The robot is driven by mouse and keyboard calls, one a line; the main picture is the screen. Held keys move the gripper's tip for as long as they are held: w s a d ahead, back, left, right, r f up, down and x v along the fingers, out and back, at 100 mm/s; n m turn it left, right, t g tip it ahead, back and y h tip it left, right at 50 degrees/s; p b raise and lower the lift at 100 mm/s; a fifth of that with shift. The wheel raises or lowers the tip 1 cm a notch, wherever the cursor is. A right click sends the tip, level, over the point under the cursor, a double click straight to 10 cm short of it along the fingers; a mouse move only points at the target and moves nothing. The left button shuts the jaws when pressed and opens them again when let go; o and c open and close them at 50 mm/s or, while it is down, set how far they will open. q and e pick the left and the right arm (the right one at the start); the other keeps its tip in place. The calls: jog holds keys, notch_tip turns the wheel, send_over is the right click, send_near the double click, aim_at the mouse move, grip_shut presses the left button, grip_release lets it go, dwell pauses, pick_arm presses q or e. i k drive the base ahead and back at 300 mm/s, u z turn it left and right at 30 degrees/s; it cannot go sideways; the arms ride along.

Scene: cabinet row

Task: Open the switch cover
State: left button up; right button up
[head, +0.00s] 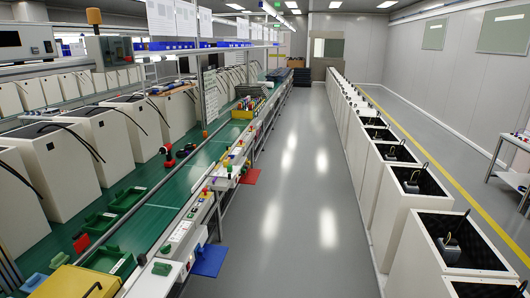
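No switch cover can be made out for certain at this size. A strip of small control boxes with buttons (182,231) runs along the right edge of the green workbench (158,205). A white box with a dark green top piece (165,273) sits at the near end of that strip. Neither of my grippers shows in the head view.
White open-topped cabinets (400,205) form a row on the right, several with dark devices inside. Tall white cases (58,165) and green trays (127,199) stand on the bench. Blue (209,261) and red panels jut into the aisle. The grey aisle floor (290,215) is otherwise clear.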

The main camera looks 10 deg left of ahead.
aim_at(129, 59)
jog(key=i, duration=2.9)
jog(key=u, duration=0.3)
